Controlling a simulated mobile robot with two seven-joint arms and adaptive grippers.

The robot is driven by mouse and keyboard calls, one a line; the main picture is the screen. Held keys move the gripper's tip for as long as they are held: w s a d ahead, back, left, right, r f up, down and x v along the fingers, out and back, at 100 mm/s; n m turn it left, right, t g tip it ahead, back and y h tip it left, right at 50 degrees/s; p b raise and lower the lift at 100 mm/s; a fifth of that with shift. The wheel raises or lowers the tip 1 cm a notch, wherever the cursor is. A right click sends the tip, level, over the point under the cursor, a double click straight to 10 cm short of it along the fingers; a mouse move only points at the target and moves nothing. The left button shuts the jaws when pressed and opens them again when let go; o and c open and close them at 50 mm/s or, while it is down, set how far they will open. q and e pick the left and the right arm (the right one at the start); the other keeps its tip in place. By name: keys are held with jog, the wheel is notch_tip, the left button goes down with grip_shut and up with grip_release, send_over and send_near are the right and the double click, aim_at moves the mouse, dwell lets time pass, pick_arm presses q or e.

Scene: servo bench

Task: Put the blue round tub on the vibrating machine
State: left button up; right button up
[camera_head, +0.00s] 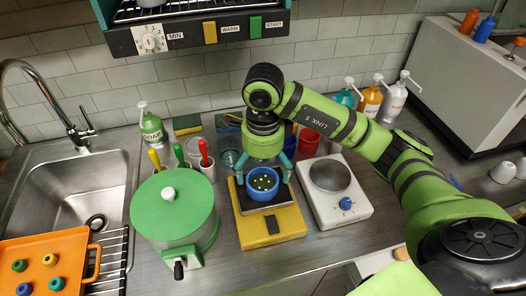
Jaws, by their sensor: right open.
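The blue round tub (262,194) holds several small pale pieces and looks upright. It appears to rest on the dark top plate of a yellow machine (280,229), which looks like the vibrating machine; no label confirms this. My right gripper (264,173) points down over the tub from behind. It is open, with one teal finger on each side of the tub. I cannot tell whether the fingers touch it. My left gripper is not in view.
A white machine with a blue knob (347,203) stands close right of the yellow one. A green lidded pot (172,228) stands close left. Behind are cups (308,143), sponges and pump bottles. A sink (62,190) and orange tray (75,242) are at left.

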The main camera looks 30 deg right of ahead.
aim_at(263, 187)
notch_tip(263, 187, up, 8)
dwell(0.4)
